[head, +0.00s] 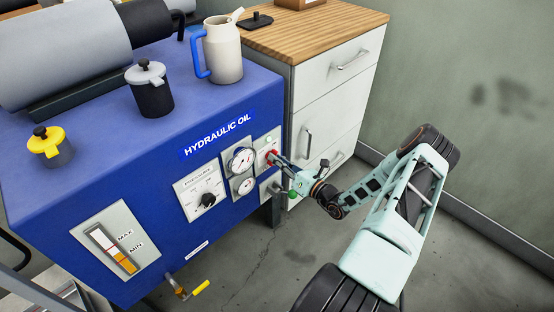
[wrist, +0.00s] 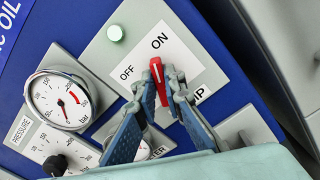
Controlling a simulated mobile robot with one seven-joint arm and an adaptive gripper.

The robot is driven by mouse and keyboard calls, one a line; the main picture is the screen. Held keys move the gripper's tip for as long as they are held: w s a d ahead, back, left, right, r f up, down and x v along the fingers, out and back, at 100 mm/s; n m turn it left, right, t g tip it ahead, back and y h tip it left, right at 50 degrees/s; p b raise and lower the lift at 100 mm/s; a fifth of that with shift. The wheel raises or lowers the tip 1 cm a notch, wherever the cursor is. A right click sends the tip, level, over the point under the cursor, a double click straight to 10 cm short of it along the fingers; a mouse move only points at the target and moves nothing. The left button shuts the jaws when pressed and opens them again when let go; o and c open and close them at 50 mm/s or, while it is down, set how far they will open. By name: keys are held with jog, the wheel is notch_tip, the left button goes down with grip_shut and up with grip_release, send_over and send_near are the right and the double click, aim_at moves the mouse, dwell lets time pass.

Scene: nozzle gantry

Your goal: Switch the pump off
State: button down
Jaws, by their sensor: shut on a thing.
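The pump switch is a red lever (wrist: 157,82) on a white label (wrist: 190,70) with ON and OFF printed on it, on a grey plate of the blue hydraulic oil unit. Its tip points toward ON, with OFF to the left. My gripper (wrist: 159,90) is shut on the lever, one finger on each side. The fingers hide the lever's lower part and most of the word PUMP. In the head view, the red switch (head: 271,155) shows at the unit's right end, with my gripper (head: 277,158) at it.
A pale green lamp (wrist: 115,33) is on the same plate. Pressure gauges (head: 241,160) and a black pressure knob (head: 208,200) sit to the left. A white drawer cabinet (head: 320,90) stands close on the right. A jug (head: 224,50) and pots stand on the unit.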

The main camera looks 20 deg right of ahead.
jog(key=n, duration=0.4)
jog(key=n+p, duration=0.1)
jog(key=n, duration=0.6)
jog(key=shift+s+a+n+p, duration=0.1)
jog(key=shift+a+n+p, duration=0.2)
dwell(0.5)
jog(key=c, duration=2)
grip_release()
jog(key=shift+s, duration=0.1)
jog(key=v, duration=1.1)
jog(key=shift+s+d, duration=0.15)
jog(key=shift+s, duration=0.25)
